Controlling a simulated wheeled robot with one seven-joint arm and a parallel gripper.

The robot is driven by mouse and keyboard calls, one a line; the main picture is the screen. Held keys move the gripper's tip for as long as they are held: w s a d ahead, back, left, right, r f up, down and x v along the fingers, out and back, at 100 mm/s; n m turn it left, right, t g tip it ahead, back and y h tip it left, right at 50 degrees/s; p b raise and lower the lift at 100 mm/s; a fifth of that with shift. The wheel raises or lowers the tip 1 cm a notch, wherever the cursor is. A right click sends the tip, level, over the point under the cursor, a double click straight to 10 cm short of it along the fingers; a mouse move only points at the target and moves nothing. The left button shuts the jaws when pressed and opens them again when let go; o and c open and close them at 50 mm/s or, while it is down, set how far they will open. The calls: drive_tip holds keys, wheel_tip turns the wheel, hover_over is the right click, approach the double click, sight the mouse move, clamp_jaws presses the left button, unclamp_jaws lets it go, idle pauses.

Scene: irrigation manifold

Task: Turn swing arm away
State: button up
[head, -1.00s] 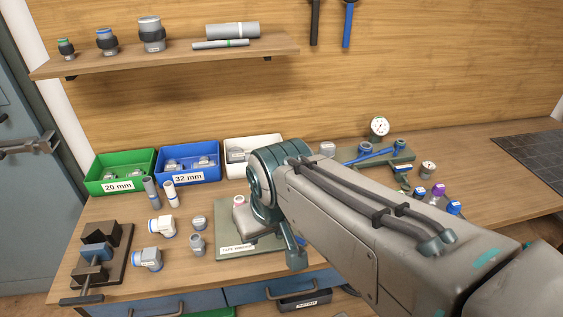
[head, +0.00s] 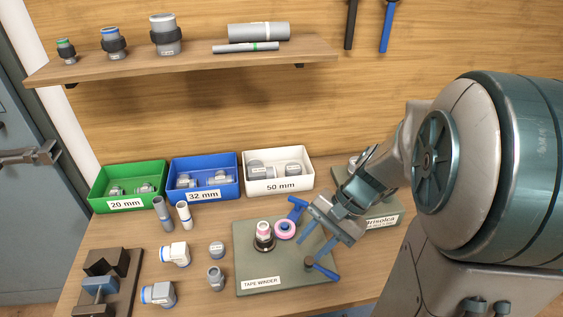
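The tape winder is a grey-green board (head: 255,284) with a label at its front. A dark post with a pink and white top (head: 263,235) stands on it. A pink tape roll (head: 285,230) sits beside the post, close to a blue T-shaped handle (head: 298,207), which may belong to the swing arm. A dark crank with a blue grip (head: 322,269) is at the board's front right. My gripper (head: 314,245) is open, its two blue fingers apart and pointing down-left over the board's right side. I see nothing between them. Whether they touch anything is unclear.
Green (head: 127,203), blue (head: 204,195) and white (head: 278,186) bins stand behind the winder. Loose pipe fittings (head: 175,254) and a dark clamp (head: 106,280) are to the left. A labelled board (head: 383,221) is partly hidden behind my arm. A shelf (head: 190,62) is above.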

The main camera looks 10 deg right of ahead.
drive_tip(key=w+d+f+m+t+y+b, duration=0.1)
drive_tip(key=w+d+f+m+t+y, duration=0.2)
drive_tip(key=w+f+m+y, duration=0.4)
drive_tip(key=m+t, duration=0.9)
drive_tip(key=m, duration=0.1)
approach(299, 200)
drive_tip(key=shift+y, duration=0.4)
drive_tip(key=x, duration=0.3)
drive_tip(key=p+x, duration=0.1)
drive_tip(key=x, duration=0.3)
drive_tip(key=p+x, duration=0.1)
drive_tip(key=x, duration=0.2)
drive_tip(key=shift+w+f, duration=0.2)
drive_tip(key=shift+f, duration=0.15)
clamp_jaws()
